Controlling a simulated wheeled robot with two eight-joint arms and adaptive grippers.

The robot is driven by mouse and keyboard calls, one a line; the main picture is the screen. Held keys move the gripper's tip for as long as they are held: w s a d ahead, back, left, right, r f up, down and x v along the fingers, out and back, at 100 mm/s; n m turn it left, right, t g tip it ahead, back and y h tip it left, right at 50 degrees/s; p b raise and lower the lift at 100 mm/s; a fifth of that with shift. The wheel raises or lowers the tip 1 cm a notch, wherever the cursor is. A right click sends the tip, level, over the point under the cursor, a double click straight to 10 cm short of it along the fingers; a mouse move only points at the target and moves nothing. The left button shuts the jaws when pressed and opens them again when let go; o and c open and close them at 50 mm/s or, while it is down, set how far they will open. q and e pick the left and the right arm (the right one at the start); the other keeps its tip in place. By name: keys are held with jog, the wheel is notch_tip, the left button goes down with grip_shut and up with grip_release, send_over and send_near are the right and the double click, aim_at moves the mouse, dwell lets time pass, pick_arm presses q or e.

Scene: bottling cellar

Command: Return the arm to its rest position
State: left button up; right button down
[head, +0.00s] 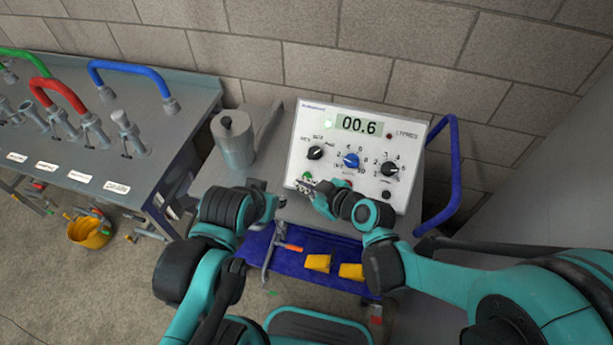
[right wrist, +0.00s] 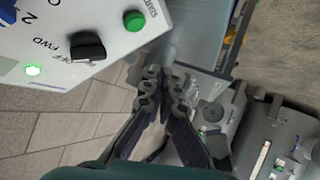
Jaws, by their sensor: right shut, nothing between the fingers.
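My right arm (head: 480,285) comes in from the lower right. Its gripper (head: 305,185) is at the lower left front of a white control box, close to the green button, and partly hides the box's lower edge. In the right wrist view the right gripper (right wrist: 166,76) is shut and empty, with its fingertips together and apart from the box. My left arm (head: 190,270) comes up from the lower left. Its gripper (head: 272,203) hangs over the cart's front edge; its fingers are too small to tell open from shut.
The white control box (head: 400,154) reads 00.6 and stands on a cart with a blue handle (head: 452,170). A grey cylinder (head: 235,140) stands left of it. Yellow blocks (head: 318,262) lie on the blue lower shelf. A workbench (head: 190,90) with colored hoses is at left.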

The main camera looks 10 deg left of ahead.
dwell(0.4)
jog(key=s+d+r+m+h, duration=0.1)
jog(key=s+d+m+h, duration=0.2)
jog(key=d, duration=0.7)
jog(key=s+d+r+m+h, duration=0.2)
jog(key=d+m, duration=0.4)
jog(key=d, duration=0.4)
jog(key=s+d+r+m+h, duration=0.2)
jog(key=s+d+m+h, duration=0.1)
jog(key=d, duration=0.7)
jog(key=shift+s+m+h, duration=0.4)
jog(key=shift+m+h, duration=0.4)
jog(key=shift+m, duration=0.2)
dwell(3.6)
